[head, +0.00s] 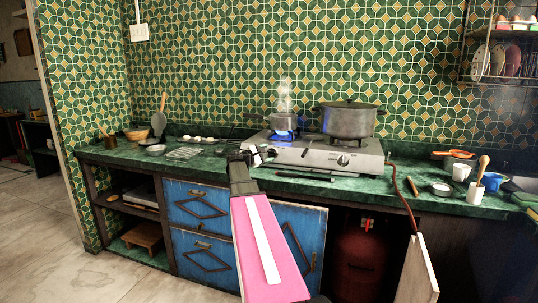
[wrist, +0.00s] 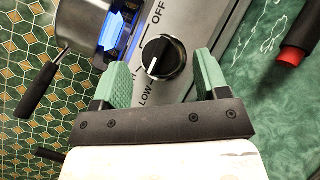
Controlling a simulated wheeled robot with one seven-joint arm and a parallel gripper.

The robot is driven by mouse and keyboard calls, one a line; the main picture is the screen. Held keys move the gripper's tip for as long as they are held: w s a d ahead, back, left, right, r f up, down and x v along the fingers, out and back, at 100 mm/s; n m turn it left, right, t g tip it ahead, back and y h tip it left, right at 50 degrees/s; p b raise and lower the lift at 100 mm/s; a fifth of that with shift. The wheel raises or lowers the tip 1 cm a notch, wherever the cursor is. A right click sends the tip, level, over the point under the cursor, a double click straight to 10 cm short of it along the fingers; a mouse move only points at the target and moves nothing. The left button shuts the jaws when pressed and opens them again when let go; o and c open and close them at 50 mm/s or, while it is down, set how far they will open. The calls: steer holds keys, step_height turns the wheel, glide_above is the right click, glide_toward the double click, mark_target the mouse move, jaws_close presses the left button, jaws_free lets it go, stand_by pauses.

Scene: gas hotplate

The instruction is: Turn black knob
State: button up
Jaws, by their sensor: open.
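The black knob (wrist: 168,55) is on the front of the grey hotplate (head: 310,152), beside the printed words OFF and LOW. Its white mark points to the lower left in the wrist view, away from OFF. My gripper (wrist: 160,63) is open, with one green finger on each side of the knob; I cannot tell if either touches it. In the head view my gripper (head: 252,155) is at the hotplate's left front and largely hides this knob. A second knob (head: 343,160) shows farther right. A blue flame (head: 286,132) burns under the small pot (head: 285,121).
A large lidded pot (head: 349,119) stands on the right burner. A black-handled tool with a red end (wrist: 297,45) lies on the green counter in front of the hotplate. The small pot's handle (wrist: 38,88) sticks out near my gripper.

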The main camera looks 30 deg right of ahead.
steer(key=shift+w+d, duration=0.1)
steer(key=shift+d, duration=0.8)
steer(key=c, duration=0.9)
